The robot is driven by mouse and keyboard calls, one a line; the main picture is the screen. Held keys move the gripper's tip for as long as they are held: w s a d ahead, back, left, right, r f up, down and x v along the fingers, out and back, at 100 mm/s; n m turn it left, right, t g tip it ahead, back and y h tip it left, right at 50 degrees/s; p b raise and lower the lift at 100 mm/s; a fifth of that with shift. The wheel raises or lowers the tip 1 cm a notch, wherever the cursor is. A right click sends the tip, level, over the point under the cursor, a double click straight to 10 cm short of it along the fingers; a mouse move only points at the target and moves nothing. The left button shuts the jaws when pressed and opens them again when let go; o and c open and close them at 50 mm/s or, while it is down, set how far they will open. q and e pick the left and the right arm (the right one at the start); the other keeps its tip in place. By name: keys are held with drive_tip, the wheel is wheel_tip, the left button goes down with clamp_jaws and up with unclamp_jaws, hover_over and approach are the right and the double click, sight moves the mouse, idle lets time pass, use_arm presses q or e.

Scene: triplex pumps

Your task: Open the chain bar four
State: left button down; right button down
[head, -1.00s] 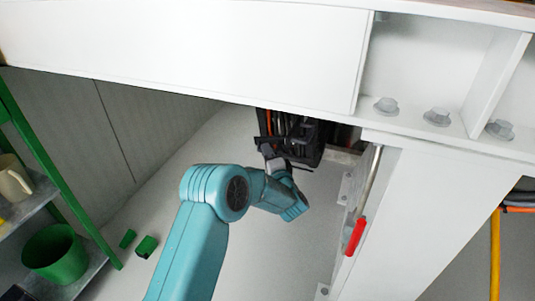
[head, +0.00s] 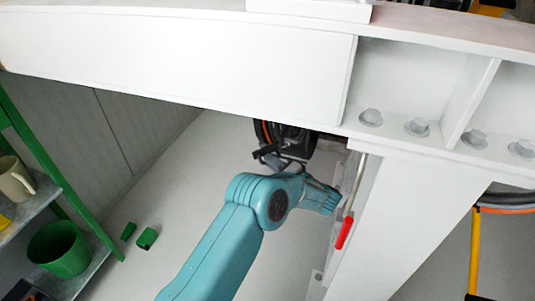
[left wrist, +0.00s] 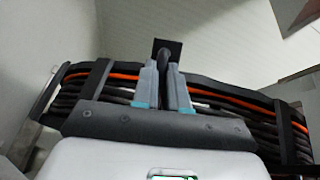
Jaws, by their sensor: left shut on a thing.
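The cable chain (head: 294,140) shows dark below the white beam in the head view, with black and orange cables in it. It also spans the left wrist view (left wrist: 235,98), with dark cross bars over the cables. My left gripper (left wrist: 164,72) is shut on a dark chain bar (left wrist: 167,48), whose flat end stands up above the fingertips. In the head view my left gripper (head: 272,156) is at the chain's lower left side, small and partly hidden. Which numbered bar this is cannot be told. My right gripper is not in view.
A white beam (head: 180,60) with several bolts crosses overhead. A white post (head: 405,220) and a rod with a red handle (head: 344,232) stand right of my left arm. A shelf with a green pot (head: 58,250) is at left.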

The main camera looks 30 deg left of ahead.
use_arm(q)
drive_tip(key=shift+d+f+n+g, duration=0.1)
drive_tip(key=shift+d+n+g, duration=0.5)
drive_tip(key=shift+d+g, duration=0.15)
drive_tip(key=c, duration=1.2)
unclamp_jaws()
drive_tip(key=shift+s, duration=0.1)
